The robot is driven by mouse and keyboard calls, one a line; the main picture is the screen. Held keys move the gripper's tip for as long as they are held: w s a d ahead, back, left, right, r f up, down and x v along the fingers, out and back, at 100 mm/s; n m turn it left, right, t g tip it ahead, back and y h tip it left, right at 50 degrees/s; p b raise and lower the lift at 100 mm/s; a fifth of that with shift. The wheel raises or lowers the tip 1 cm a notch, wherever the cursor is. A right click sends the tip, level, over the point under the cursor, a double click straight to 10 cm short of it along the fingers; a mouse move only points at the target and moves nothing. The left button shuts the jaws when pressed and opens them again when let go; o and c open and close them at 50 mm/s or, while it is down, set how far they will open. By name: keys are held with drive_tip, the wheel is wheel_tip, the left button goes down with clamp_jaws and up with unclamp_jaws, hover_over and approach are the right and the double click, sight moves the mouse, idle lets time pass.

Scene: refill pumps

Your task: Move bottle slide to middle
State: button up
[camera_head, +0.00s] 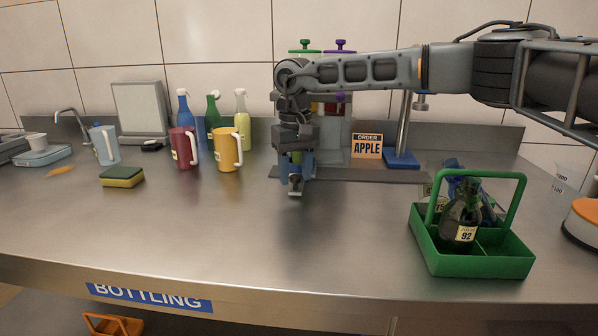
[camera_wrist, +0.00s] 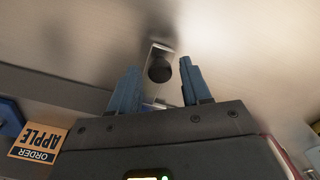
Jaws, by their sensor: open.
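My gripper (camera_head: 296,172) points down over the left part of the dark rail strip (camera_head: 365,176) at the back of the counter. In the wrist view its two blue fingers (camera_wrist: 158,75) are apart. Between them is a small pale metal piece with a round black knob (camera_wrist: 160,68), which looks like the bottle slide. In the head view this slide (camera_head: 296,188) juts forward just below the fingers, near the strip's left end. I cannot tell whether the fingers touch it. No bottle shows clearly on it; the gripper hides part of it.
Behind my arm stand dispensers with a green pump top (camera_head: 305,46) and a purple one (camera_head: 341,46). An APPLE order sign (camera_head: 367,146) and a blue-based stand (camera_head: 402,160) are right of them. A green caddy (camera_head: 472,262) holds bottles. A yellow jug (camera_head: 228,151) stands left.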

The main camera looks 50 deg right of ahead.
drive_tip(key=c, duration=0.7)
drive_tip(key=shift+s+d+p, duration=0.35)
drive_tip(key=shift+s+d, duration=1.5)
drive_tip(key=shift+s, duration=0.55)
drive_tip(key=shift+s+d+p, duration=0.35)
drive_tip(key=shift+s+d, duration=1.5)
drive_tip(key=shift+s, duration=0.5)
drive_tip(key=shift+s+d+p, duration=0.35)
drive_tip(key=shift+s+d, duration=1.5)
drive_tip(key=shift+s, duration=0.55)
drive_tip(key=shift+c, duration=0.2)
drive_tip(key=shift+s+d, duration=0.3)
drive_tip(key=shift+s, duration=0.05)
drive_tip(key=o, duration=0.9)
drive_tip(key=shift+o, duration=0.2)
wheel_tip(320, 180, up, 8)
drive_tip(key=shift+f, duration=0.1)
